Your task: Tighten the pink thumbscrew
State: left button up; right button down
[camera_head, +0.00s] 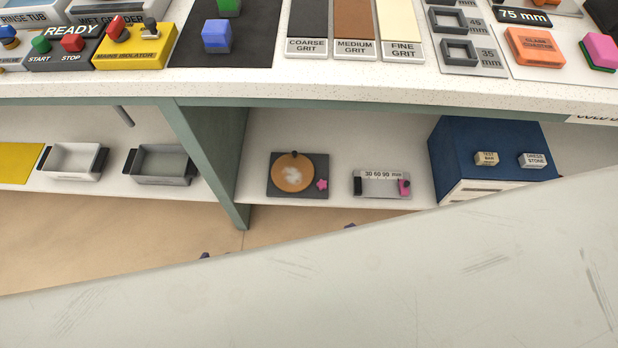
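A pink star-shaped knob (321,184) lies at the right edge of a dark square plate (316,160) on the lower shelf. A round tan disc with a whitish patch sits on that plate. To its right, a grey gauge marked 30 60 90 mm (380,177) carries a small pink piece (405,187) at its right end and a black piece at its left end. I cannot tell from here which pink part is the thumbscrew or how tight either is. Neither of my grippers is in view.
Two trays (72,160) (163,163) stand left on the lower shelf, beyond a green divider (214,150). A blue cabinet (475,150) stands right of the gauge. The bench top (270,90) overhangs the shelf. A pale scuffed surface (330,290) fills the foreground.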

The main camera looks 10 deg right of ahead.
aim_at(322, 184)
jog(key=z, duration=1.75)
jog(key=k, duration=0.9)
jog(key=u, duration=1.15)
jog(key=i, duration=1.05)
jog(key=u, duration=0.05)
